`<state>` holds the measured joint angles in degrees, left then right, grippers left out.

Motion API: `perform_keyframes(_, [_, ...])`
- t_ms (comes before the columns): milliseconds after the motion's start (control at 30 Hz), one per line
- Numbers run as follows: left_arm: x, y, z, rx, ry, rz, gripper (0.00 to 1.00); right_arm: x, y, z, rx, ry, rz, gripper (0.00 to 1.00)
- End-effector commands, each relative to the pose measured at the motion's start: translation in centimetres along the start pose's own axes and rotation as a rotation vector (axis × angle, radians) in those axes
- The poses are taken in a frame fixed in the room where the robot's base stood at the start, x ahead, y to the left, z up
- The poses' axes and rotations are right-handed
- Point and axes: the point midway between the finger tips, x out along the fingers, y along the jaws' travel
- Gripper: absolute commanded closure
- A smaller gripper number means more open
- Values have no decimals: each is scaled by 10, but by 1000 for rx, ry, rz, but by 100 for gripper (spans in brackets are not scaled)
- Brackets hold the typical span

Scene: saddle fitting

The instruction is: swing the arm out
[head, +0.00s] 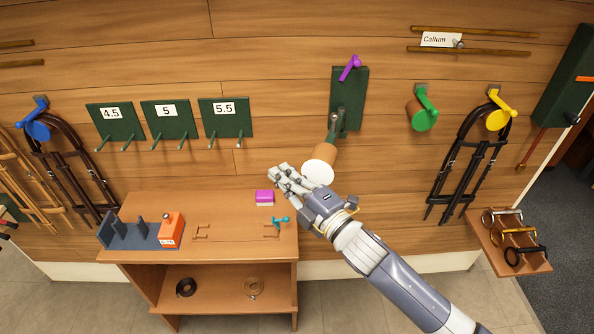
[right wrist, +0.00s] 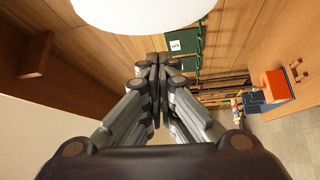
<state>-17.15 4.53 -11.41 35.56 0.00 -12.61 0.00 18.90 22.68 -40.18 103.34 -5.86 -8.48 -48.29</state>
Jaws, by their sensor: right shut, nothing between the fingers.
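A dark green wall plate (head: 348,92) carries a purple hook (head: 350,68) at its top and a metal arm (head: 334,124) low down. A tan cylinder with a white end face (head: 318,170) sits at the lower end of that arm. My right gripper (head: 279,174) is just left of and below the cylinder, fingers together and empty. In the right wrist view the white face (right wrist: 143,12) fills the top edge above my shut fingertips (right wrist: 155,72). I cannot tell whether the gripper touches the cylinder. My left gripper is out of view.
Below the gripper is a wooden bench (head: 240,240) with a purple block (head: 265,197), a teal clamp-like piece (head: 280,223) and an orange block (head: 171,230). Green peg plates (head: 166,123) hang to the left. A green hook with a tan cylinder (head: 423,112) is to the right.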

Motion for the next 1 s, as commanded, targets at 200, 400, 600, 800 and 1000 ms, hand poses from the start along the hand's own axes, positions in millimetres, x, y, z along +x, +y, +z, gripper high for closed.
perform_keyframes(200, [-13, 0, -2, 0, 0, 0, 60, -16, 0, 19, -1, -2, -4, 100])
perform_keyframes(400, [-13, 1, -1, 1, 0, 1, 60, -18, -1, 22, -1, -2, -2, 100])
perform_keyframes(600, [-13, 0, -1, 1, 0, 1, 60, -18, -1, 22, -1, -2, -2, 100])
perform_keyframes(800, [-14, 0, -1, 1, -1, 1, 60, -26, 0, 27, -7, 28, -5, 100])
perform_keyframes(1000, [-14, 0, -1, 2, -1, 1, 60, -44, 3, 37, -2, 99, -13, 100])
